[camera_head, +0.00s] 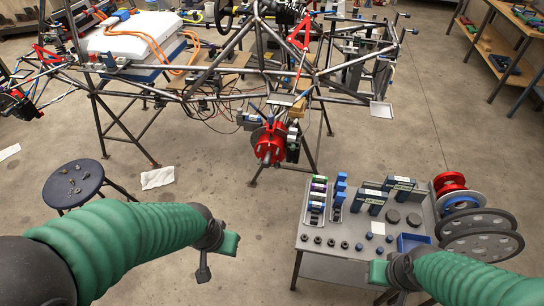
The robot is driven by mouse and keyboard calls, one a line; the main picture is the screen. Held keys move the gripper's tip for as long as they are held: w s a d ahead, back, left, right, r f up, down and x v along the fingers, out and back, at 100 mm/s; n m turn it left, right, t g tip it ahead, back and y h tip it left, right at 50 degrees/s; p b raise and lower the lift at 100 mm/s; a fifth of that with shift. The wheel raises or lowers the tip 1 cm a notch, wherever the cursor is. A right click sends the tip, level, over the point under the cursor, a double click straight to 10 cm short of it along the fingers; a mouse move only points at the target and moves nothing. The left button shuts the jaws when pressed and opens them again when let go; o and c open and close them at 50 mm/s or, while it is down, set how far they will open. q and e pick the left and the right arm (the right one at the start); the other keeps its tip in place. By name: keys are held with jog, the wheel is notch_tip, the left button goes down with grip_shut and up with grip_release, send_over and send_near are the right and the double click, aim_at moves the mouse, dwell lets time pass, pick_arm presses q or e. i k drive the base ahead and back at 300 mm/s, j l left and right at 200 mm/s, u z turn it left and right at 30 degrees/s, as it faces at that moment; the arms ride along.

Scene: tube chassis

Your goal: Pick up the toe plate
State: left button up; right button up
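I cannot pick out the toe plate with certainty. A small light-grey flat plate (381,112) shows at the lower right of the tube chassis (290,65). Two large grey discs with holes, one of them a front disc (482,245), stand at the cart's right edge. My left gripper (217,257) hangs over the floor left of the cart, apart from everything. My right gripper (385,274) is at the cart's front edge, partly hidden by its own wrist. I see nothing held in either, and the finger gaps are too small to judge.
The grey cart (322,258) carries blue and green boxes, dark round parts and a blue tray (412,241). Red wheel parts (449,184) sit at its right. A round stool (73,184) with small parts stands left. Floor between stool and cart is mostly clear.

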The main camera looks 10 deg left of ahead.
aim_at(405, 186)
jog(key=i+l+u, duration=0.1)
jog(key=l, duration=0.6)
jog(key=i+l+u, duration=0.1)
jog(key=l, duration=1.3)
jog(key=i+l+u, duration=0.15)
jog(key=i+l, duration=0.3)
jog(key=i, duration=0.1)
